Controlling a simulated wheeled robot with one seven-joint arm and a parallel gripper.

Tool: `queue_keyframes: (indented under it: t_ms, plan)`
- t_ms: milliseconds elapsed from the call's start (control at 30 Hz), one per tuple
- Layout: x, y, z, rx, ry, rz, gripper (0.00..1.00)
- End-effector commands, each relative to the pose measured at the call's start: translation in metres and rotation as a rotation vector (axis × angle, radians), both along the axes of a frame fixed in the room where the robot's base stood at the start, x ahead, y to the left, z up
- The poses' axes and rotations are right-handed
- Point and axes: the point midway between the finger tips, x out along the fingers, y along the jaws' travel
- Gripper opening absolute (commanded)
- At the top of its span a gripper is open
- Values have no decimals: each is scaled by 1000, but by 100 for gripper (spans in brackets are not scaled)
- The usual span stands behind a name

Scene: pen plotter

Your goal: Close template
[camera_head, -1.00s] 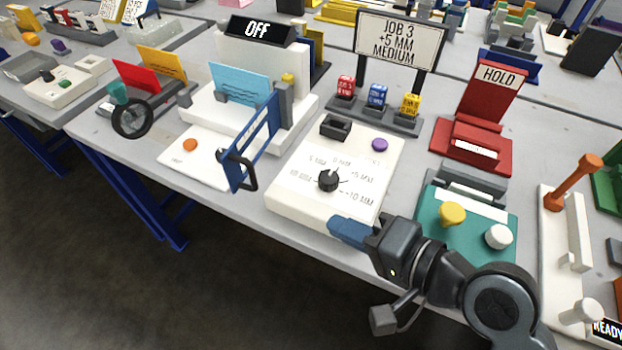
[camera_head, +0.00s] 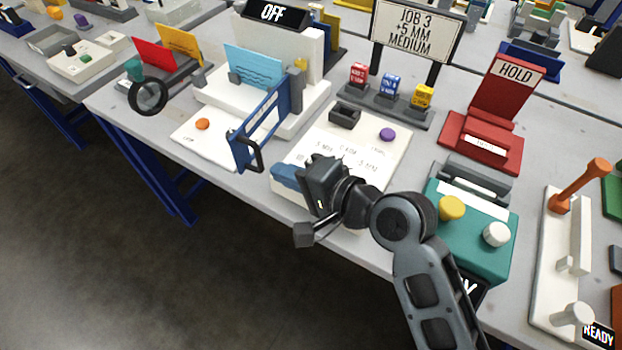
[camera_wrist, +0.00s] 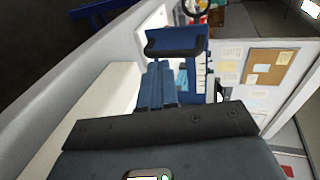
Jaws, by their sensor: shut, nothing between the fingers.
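The template is a blue frame (camera_head: 264,117) with a black handle (camera_head: 243,152). It stands raised at the right side of the white plotter plate (camera_head: 192,138), with its handle toward the table's front edge. My gripper (camera_head: 280,174) is shut and empty, its blue fingers pointing left just right of and below the handle, over the front of the white dial panel. In the wrist view my fingers (camera_wrist: 156,72) point toward the black handle (camera_wrist: 174,41). I cannot tell whether they touch it. The blue frame (camera_wrist: 190,72) shows behind them.
The white dial panel (camera_head: 388,152) with a purple button (camera_head: 387,134) lies right of the template; my arm hides its dial. An orange button (camera_head: 202,124) sits on the plotter plate. A teal box (camera_head: 480,243) with yellow and white knobs stands right. Free floor lies in front.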

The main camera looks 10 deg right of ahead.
Motion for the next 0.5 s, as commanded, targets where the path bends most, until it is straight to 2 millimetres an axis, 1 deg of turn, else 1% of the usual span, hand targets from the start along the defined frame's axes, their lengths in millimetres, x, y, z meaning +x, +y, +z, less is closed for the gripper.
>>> queue_keyframes:
  t_ms: [33,200,500]
  plan:
    - [5,6,1,-1,0,1,0]
    - [14,16,0,0,0,1,0]
    - [17,18,-1,-1,0,0,0]
